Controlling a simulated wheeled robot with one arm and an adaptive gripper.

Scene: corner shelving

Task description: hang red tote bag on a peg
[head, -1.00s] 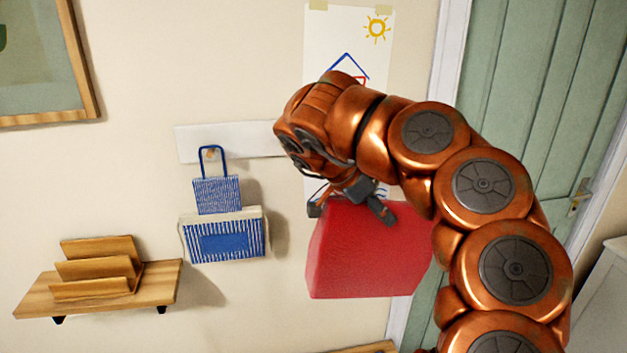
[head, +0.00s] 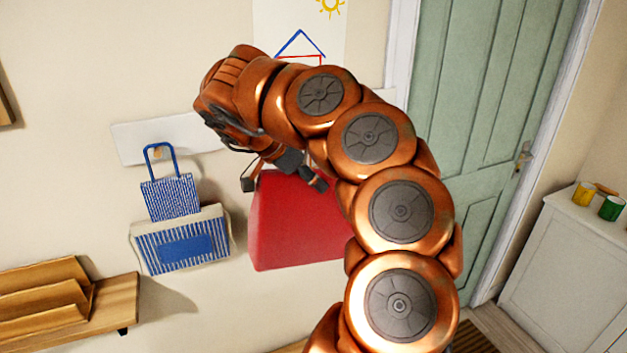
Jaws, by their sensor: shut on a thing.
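The red tote bag (head: 298,225) hangs below my gripper (head: 283,186), in front of the wall and right of the striped bags. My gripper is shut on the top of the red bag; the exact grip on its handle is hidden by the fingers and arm. The white peg board (head: 128,140) is on the wall to the left, and my arm hides its right part. One peg (head: 158,153) shows, with a small blue-and-white striped bag (head: 170,197) hanging from it by a blue handle. Any other pegs are hidden.
A larger blue-and-white bag (head: 180,241) hangs behind the small one. A wooden wall shelf (head: 118,305) with an organiser is at lower left. A child's drawing (head: 350,30) is above my arm. A green door (head: 480,120) and a white cabinet (head: 560,270) are at right.

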